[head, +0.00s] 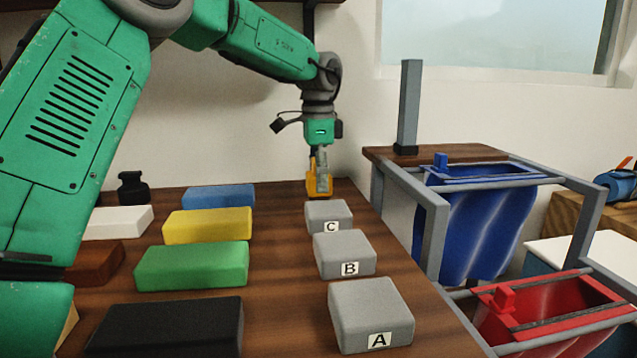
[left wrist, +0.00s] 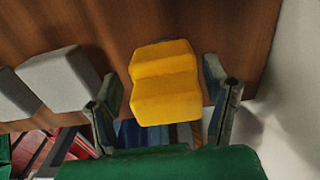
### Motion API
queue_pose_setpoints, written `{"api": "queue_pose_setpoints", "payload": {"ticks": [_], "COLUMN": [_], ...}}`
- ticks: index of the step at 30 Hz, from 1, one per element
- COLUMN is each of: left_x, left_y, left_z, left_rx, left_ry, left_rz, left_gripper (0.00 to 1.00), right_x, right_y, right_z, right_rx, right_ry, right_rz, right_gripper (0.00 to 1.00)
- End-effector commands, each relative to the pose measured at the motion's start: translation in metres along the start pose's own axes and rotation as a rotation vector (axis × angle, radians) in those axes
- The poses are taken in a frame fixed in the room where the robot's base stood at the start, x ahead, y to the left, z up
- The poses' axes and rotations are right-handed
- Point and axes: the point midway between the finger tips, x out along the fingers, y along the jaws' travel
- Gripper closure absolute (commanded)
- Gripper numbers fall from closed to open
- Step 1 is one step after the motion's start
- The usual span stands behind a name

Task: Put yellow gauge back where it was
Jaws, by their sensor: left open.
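The yellow gauge (left wrist: 165,85) is a stepped yellow block. It stands at the counter's far end behind grey block C (head: 328,216), and in the head view a yellow part (head: 311,185) shows beside the fingers. My left gripper (head: 319,174) points down over it. In the left wrist view, the open fingers (left wrist: 165,98) are on either side of the gauge, with a gap visible at each side. My right gripper is in neither view.
Grey blocks B (head: 343,254) and A (head: 370,315) line the counter's right side. Yellow (head: 207,226), green (head: 192,266), blue (head: 219,196) and black (head: 165,326) blocks lie left. Blue (head: 478,225) and red (head: 545,315) bins hang right of the counter.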

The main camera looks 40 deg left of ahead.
Motion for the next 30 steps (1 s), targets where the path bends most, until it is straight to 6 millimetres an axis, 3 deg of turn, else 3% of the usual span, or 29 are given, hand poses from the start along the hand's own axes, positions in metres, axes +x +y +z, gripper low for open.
{"api": "queue_pose_setpoints", "payload": {"ticks": [6,12,30], "left_x": [-0.043,-0.068,-0.072], "left_y": [-0.001,-0.001,-0.001], "left_z": [0.0,0.0,0.001], "left_rx": [-0.001,-0.002,-0.001], "left_ry": [0.004,0.001,0.0], "left_rz": [0.001,0.0,0.002], "left_gripper": [0.32,0.32,0.32], "right_x": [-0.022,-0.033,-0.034], "right_y": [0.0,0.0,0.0], "right_z": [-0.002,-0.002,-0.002], "right_rx": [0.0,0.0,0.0], "right_ry": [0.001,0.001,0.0], "right_rz": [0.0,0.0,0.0], "right_gripper": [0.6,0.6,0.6]}}
